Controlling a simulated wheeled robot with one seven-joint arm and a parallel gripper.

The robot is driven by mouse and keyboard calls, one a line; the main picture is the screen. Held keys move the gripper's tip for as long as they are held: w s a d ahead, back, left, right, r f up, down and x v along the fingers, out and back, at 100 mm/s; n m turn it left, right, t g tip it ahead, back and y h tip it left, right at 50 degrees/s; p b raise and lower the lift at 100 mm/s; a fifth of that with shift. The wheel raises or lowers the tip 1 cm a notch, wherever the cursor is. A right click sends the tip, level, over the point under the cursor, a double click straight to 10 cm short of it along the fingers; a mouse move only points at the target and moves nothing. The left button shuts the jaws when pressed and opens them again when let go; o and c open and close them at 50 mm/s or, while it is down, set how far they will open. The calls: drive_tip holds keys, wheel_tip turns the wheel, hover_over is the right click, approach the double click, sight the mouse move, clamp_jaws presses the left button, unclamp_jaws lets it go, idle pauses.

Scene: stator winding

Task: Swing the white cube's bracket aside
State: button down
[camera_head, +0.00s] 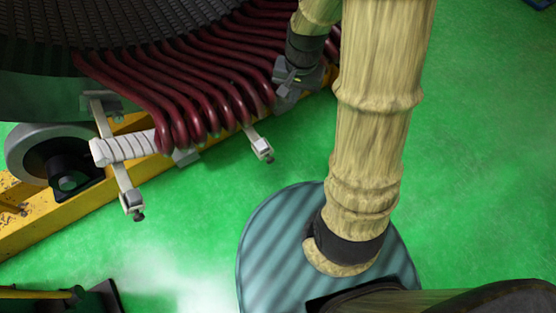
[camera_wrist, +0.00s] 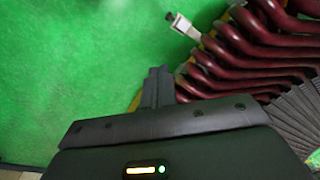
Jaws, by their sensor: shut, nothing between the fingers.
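A pale bracket arm (camera_head: 251,134) sticks out from under the dark red coil ends and carries a small whitish cube (camera_head: 262,147) at its tip. In the wrist view a whitish cube (camera_wrist: 182,24) on a short arm shows at the top, beside the coils; it looks like the same one. A second pale bracket (camera_head: 126,187) with a block at its end stands further left, by a white-wrapped bundle. My gripper (camera_head: 287,92) is right of the cube, close to the rightmost coils and apart from the cube. Its fingers (camera_wrist: 158,86) are shut and empty.
The red coils (camera_head: 200,95) curve out of the dark stator (camera_head: 110,20) above a yellow beam (camera_head: 40,222). A grey roller (camera_head: 40,150) sits at the left. Green floor (camera_head: 215,200) lies open in front of the brackets.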

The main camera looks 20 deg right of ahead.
drive_tip(key=w+d+f+m+b, duration=0.1)
drive_tip(key=w+f+m+b, duration=0.2)
drive_tip(key=f+b, duration=0.3)
drive_tip(key=w+d+f+m+g+y+b, duration=0.1)
drive_tip(key=f+b, duration=0.5)
drive_tip(key=f, duration=1)
drive_tip(key=w+d+f+m+y+b, duration=0.1)
drive_tip(key=w+f+m+b, duration=0.3)
drive_tip(key=f+b, duration=0.3)
wheel_tip(320, 180, down, 4)
drive_tip(key=shift+w+d+m+g, duration=0.3)
drive_tip(key=shift+w+m+g, duration=0.05)
drive_tip(key=shift+m+g, duration=0.05)
drive_tip(key=s+a+f+b, duration=0.2)
drive_tip(key=a+f+b, duration=0.3)
drive_tip(key=f, duration=0.5)
drive_tip(key=shift+a+f+b, duration=0.3)
drive_tip(key=shift+a+b, duration=0.1)
drive_tip(key=shift+a, duration=0.05)
drive_tip(key=shift+a, duration=0.1)
